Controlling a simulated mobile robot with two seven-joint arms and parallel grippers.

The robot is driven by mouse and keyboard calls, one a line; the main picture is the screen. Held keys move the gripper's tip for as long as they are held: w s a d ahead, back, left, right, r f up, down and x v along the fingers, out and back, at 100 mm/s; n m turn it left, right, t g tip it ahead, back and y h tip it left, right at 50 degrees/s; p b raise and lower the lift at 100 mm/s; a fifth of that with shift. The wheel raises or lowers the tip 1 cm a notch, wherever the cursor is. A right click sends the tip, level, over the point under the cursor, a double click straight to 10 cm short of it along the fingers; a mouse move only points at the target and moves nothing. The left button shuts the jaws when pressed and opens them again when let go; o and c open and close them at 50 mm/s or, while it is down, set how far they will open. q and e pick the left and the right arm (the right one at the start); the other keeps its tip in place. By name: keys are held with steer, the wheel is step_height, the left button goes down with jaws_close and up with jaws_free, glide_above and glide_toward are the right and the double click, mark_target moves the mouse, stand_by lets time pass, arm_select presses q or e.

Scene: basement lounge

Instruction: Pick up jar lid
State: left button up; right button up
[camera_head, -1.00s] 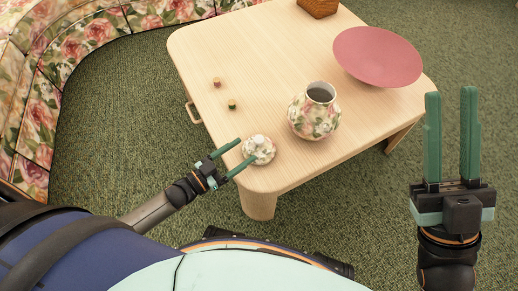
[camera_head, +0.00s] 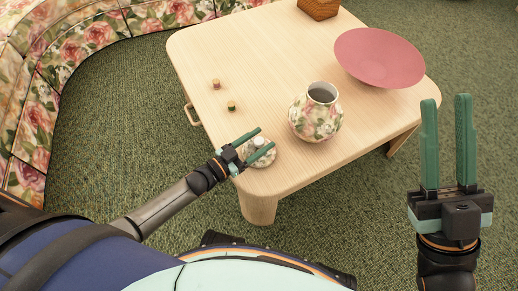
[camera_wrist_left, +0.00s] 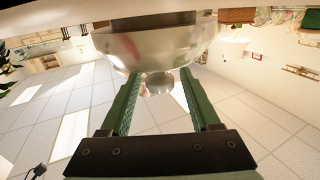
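The jar lid (camera_head: 264,159), white with a floral pattern and a pale knob (camera_head: 258,142), lies near the table's front edge, partly hidden by my left gripper (camera_head: 267,138). The left gripper is open, its fingers on either side of the knob. In the left wrist view the lid (camera_wrist_left: 160,50) is above, and its knob (camera_wrist_left: 158,84) shows between the open fingers with gaps on both sides. The round floral jar (camera_head: 314,122) stands uncovered to the right of the lid. My right gripper (camera_head: 447,98) is open, empty and upright, off the table's right side.
The light wood table (camera_head: 230,55) carries a wide pink bowl (camera_head: 380,62), a brown wooden box (camera_head: 318,9) and two small pieces, one pinkish (camera_head: 215,84) and one green-topped (camera_head: 232,106). A floral sofa (camera_head: 60,50) stands at the left. The table's left part is mostly clear.

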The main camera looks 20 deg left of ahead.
arm_select(q)
jaws_close()
steer(key=shift+r, duration=0.1)
stand_by(0.7)
